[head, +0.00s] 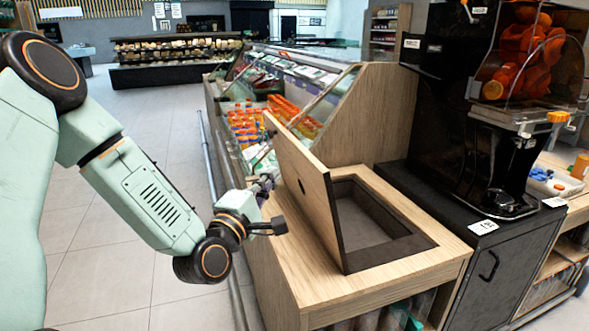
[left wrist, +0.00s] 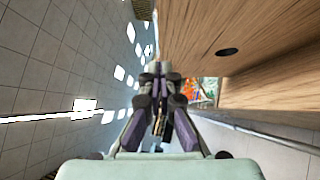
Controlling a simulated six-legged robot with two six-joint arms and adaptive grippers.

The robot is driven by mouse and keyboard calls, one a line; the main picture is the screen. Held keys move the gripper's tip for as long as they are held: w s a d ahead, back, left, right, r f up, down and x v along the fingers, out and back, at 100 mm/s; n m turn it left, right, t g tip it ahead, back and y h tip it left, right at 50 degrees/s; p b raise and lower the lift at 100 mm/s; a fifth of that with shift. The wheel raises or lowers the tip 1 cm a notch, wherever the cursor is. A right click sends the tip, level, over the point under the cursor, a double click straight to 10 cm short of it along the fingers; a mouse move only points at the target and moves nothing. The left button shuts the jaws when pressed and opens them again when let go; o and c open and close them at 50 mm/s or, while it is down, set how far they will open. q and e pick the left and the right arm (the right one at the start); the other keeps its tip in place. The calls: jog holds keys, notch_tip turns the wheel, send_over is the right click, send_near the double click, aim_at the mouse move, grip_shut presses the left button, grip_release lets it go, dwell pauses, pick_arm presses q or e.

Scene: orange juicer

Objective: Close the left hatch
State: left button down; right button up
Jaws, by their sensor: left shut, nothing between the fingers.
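The left hatch is a wooden lid (head: 305,190) standing tilted open on the counter, hinged along the left side of a dark rectangular opening (head: 375,220). Its wooden face with a dark round hole also fills the upper right of the left wrist view (left wrist: 255,50). My left gripper (head: 268,184) is just left of the lid, on its outer side. In the left wrist view the fingers (left wrist: 160,80) are together and empty, beside the wood. I cannot tell whether they touch it. My right gripper does not show.
A black cabinet (head: 480,240) with an orange juicer (head: 500,110) stands to the right. A glass display case (head: 285,95) with bottles is behind the counter. A rail (head: 212,160) runs along the counter's left side. The tiled floor at left is clear.

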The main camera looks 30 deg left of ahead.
aim_at(303, 154)
pick_arm(q)
jog(key=shift+w+d+r+b, duration=0.25)
jog(key=shift+w+d, duration=0.15)
jog(key=shift+w, duration=0.65)
jog(key=shift+w+d+r+b, duration=0.25)
jog(key=shift+w+d, duration=0.2)
jog(key=shift+w, duration=0.65)
jog(key=shift+w+d+r+b, duration=0.25)
jog(key=shift+w+d, duration=0.15)
jog(key=shift+w, duration=0.65)
